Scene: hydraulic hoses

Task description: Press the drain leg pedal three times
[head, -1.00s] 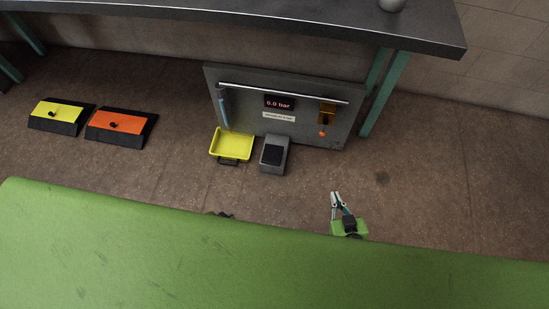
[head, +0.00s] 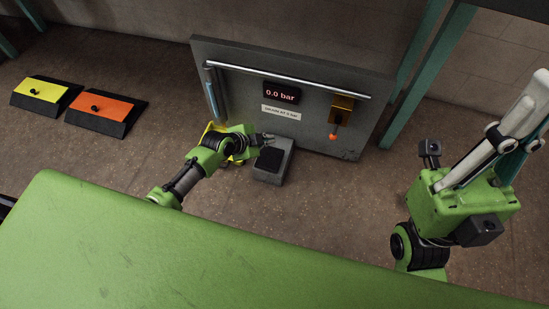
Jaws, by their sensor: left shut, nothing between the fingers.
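The drain leg pedal (head: 273,162) is a grey box with a black foot pad, standing on the floor in front of the grey panel (head: 330,138). My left gripper (head: 264,139) is at the pedal's upper left, by its back end. It is small and dark in this view, shut, and holds nothing. I cannot tell whether it touches the pedal. My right gripper (head: 535,100) is large at the right edge, well away from the pedal, its fingers pointing up and right. Its fingertips lie at the picture edge, so their gap is unclear.
The panel's display (head: 282,93) reads 0.0 bar. A yellow tray (head: 213,128) left of the pedal is mostly hidden by my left arm. An orange-tipped lever (head: 335,131) hangs at the panel's right. Yellow (head: 42,90) and orange (head: 103,106) floor blocks lie left. Floor right of the pedal is clear.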

